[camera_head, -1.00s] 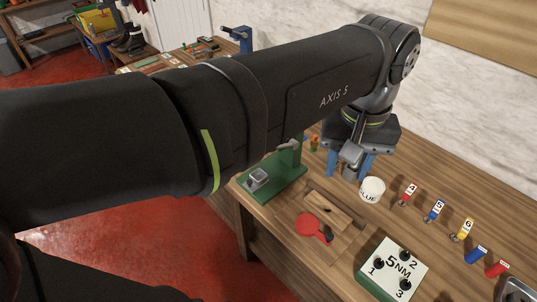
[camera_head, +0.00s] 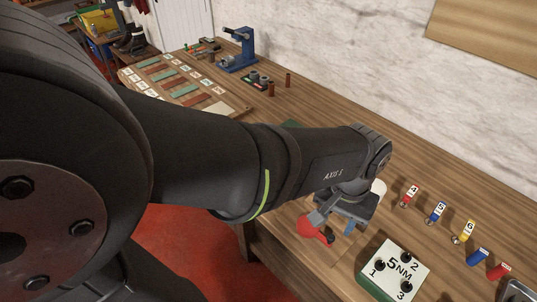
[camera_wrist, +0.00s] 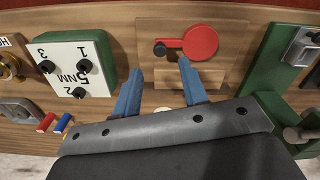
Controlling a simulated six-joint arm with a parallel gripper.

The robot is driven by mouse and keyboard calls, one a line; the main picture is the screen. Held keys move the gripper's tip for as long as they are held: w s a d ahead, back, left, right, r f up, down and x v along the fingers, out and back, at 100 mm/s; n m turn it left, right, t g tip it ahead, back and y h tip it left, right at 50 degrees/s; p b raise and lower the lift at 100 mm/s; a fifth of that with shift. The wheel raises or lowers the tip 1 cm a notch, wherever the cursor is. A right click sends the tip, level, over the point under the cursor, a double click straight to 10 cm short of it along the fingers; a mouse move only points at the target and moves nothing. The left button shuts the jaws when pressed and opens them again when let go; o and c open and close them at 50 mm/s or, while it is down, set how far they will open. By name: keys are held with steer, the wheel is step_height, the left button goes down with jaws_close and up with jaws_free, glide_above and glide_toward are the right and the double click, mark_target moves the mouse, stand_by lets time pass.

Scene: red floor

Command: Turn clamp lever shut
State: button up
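The clamp lever looks to be the red disc with a short red arm and black knob. It shows in the wrist view (camera_wrist: 200,42) at the top middle, flat on a wooden board, its knob to the left. In the head view the red disc (camera_head: 309,226) is just left of my gripper, partly covered by it. My gripper (camera_wrist: 159,66) is open and empty, its two blue fingers spread and pointing toward the lever. The fingertips appear near the knob, on either side of it in the picture. I cannot tell their height above it or any contact.
A green fixture with metal parts (camera_wrist: 265,70) stands at right in the wrist view. A white-topped 5NM box (camera_head: 398,265) with black knobs sits right of my gripper. A white cup (camera_head: 379,187) is behind my gripper. Several numbered coloured tags (camera_head: 436,211) line the bench.

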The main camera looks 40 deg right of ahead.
mark_target(331, 237)
step_height(331, 237, down, 6)
steer(key=shift+r, duration=0.1)
jaws_close()
